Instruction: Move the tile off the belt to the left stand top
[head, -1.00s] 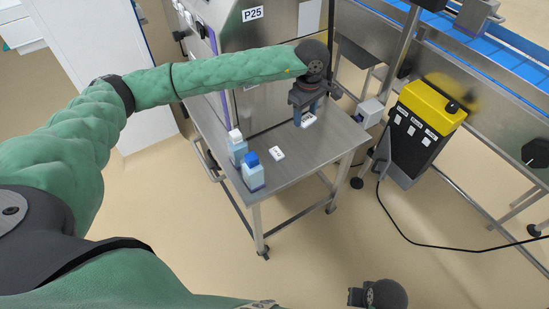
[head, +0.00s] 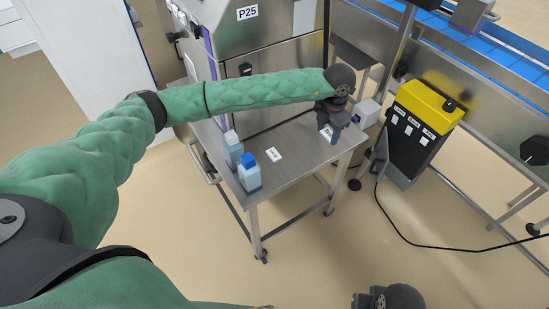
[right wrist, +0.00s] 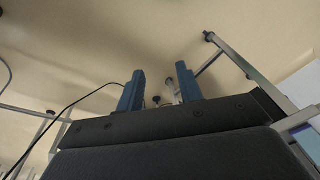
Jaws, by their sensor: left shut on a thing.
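My left gripper (head: 328,124) is shut on a small white tile (head: 326,132) over the right side of the steel stand top (head: 305,158). I cannot tell whether the tile touches the top. A second white tile (head: 273,154) lies flat on the stand, left of the gripper. The blue belt (head: 500,50) runs across the upper right, away from both grippers. My right gripper (head: 370,299) shows at the bottom edge of the head view. In the right wrist view its blue fingers (right wrist: 160,88) are apart with nothing between them.
A yellow and black control box (head: 420,118) with a cable stands at the right. The floor in front is clear.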

